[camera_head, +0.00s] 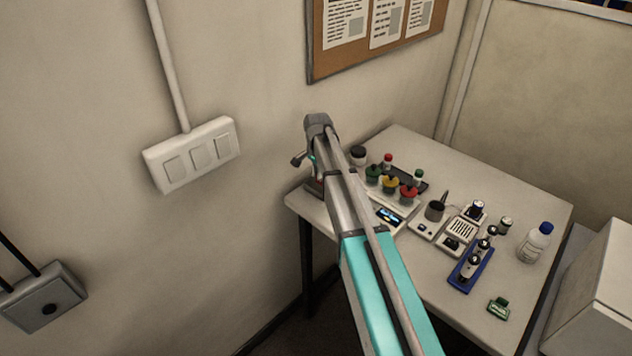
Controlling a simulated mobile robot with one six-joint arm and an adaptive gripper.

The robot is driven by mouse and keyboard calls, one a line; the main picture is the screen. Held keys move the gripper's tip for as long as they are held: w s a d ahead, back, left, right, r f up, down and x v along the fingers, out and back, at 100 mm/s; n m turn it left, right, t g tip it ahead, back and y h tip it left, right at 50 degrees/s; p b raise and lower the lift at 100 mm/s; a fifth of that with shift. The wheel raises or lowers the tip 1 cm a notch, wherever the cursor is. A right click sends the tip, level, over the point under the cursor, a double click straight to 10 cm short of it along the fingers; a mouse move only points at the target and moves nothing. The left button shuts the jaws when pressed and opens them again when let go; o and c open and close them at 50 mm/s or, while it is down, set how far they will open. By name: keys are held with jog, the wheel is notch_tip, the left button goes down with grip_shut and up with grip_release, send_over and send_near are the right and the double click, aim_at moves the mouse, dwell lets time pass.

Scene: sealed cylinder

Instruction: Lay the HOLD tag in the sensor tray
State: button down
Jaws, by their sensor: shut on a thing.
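My gripper (315,170) is at the far left corner of the table, mostly hidden behind my own arm. A dark shallow tray (409,179) lies toward the back of the table, behind the coloured knobs. I cannot tell which of these is the sensor tray, nor whether the red thing touches anything.
A wall stands close at left. The front-left tabletop is fairly clear.

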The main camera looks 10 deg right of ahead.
aim_at(317, 187)
jog(key=shift+w+f+b, duration=0.5)
jog(key=shift+f+b, duration=0.3)
jog(key=shift+f, duration=0.05)
jog(key=shift+s+f+b, duration=0.1)
jog(key=shift+f+b, duration=1.1)
jog(key=shift+b, duration=0.05)
jog(key=shift+f, duration=0.2)
jog(key=c, duration=1)
grip_release()
jog(key=shift+r, duration=0.1)
jog(key=shift+c, duration=0.2)
jog(key=shift+r, duration=0.15)
notch_tip(317, 187, up, 12)
jog(key=p, duration=1.2)
